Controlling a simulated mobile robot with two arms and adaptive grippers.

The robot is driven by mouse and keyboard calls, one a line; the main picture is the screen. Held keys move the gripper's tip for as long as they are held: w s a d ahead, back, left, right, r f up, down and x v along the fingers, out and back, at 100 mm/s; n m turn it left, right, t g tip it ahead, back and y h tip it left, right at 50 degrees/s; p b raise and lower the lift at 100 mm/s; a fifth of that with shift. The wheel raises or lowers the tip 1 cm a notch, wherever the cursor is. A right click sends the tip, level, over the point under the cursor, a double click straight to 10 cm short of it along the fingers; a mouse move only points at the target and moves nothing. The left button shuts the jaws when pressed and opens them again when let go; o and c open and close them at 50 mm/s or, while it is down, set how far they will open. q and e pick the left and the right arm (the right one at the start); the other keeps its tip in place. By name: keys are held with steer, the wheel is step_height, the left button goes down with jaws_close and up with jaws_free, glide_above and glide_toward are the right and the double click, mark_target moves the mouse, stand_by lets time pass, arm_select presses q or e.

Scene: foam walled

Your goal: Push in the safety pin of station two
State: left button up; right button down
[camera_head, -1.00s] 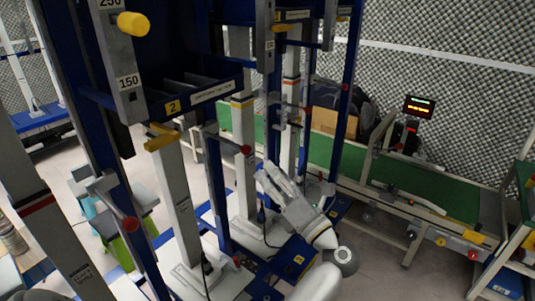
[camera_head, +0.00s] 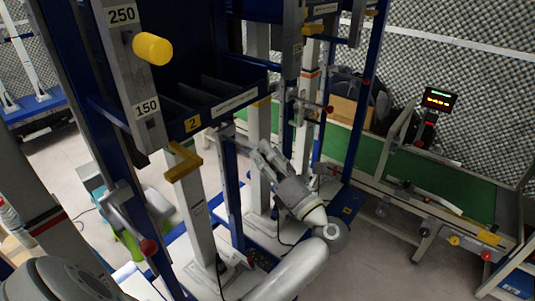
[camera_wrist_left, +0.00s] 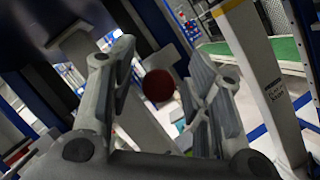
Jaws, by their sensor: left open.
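Station two is a blue frame with a dark blue shelf (camera_head: 222,103) bearing a yellow "2" label (camera_head: 192,123). My left gripper (camera_head: 257,151) is open beside its right-hand blue post. In the left wrist view, a round red knob (camera_wrist_left: 158,85) shows between the two open fingers (camera_wrist_left: 155,95); I cannot tell whether they touch it. In the head view this knob is hidden by the gripper. Another red knob (camera_head: 150,247) is on the left blue post. A yellow knob (camera_head: 152,48) sticks out of the upright marked 250 and 150. My right gripper is not in view.
A yellow bracket (camera_head: 183,160) tops a light grey column (camera_head: 200,215) close left of the gripper. Further blue-framed stations stand behind it. A green conveyor (camera_head: 450,188) with a lit display (camera_head: 439,99) is at the right. Grey floor (camera_head: 375,255) is free at the lower right.

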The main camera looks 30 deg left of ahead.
mark_target(241, 144)
arm_select(q)
steer(key=c, duration=0.3)
jaws_close()
steer(key=shift+a, duration=0.1)
steer(key=a, duration=0.7)
steer(key=shift+w+a+b, duration=0.3)
steer(key=shift+a, duration=0.45)
steer(key=shift+r, duration=0.1)
jaws_free()
steer(key=o, duration=0.3)
steer(key=shift+a, duration=0.2)
